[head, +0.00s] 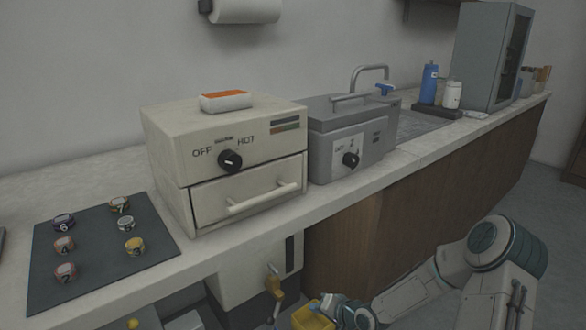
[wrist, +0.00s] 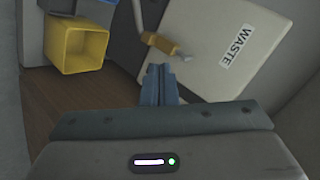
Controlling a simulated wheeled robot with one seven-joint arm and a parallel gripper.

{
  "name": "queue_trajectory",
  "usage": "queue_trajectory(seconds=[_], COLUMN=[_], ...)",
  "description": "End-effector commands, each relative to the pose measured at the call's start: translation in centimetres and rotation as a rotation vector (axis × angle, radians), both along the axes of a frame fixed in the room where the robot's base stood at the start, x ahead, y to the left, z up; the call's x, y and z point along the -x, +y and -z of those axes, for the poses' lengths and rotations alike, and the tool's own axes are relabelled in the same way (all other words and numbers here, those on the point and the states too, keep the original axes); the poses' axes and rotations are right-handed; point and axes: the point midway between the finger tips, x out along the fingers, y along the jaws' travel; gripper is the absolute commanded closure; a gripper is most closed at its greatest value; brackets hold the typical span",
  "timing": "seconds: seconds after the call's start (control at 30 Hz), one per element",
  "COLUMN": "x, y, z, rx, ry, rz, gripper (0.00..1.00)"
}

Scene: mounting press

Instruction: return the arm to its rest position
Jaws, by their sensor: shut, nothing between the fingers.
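My gripper (head: 338,306) is low in front of the counter in the head view, beside the lower cabinet front. In the wrist view my gripper (wrist: 159,72) shows its blue fingers together with nothing between them. My arm reaches in from the lower right of the head view, bent at the elbow and below the counter top. A yellow-handled lever (head: 273,281) is to the left of the gripper. It also shows just beyond the fingertips in the wrist view (wrist: 162,44), apart from them as far as I can tell.
A yellow bin (wrist: 78,45) stands near the fingers, partly hidden in the head view. A white panel (wrist: 222,40) reads WASTE. On the counter are a cream press box (head: 228,165), a grey bath unit (head: 345,140) and a dark mat (head: 95,285) with numbered pucks. Floor at right is clear.

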Motion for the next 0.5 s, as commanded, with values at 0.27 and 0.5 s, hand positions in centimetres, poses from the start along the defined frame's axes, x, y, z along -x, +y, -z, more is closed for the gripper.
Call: queue_trajectory(seconds=[0.27,0.5], x=[2.4,5.1], y=[-4.0,-7.3], z=[-9.5,-18.9], rx=[0.396,0.66], ry=[0.074,0.141], rz=[-0.085,-0.111], gripper=[1.0,1.0])
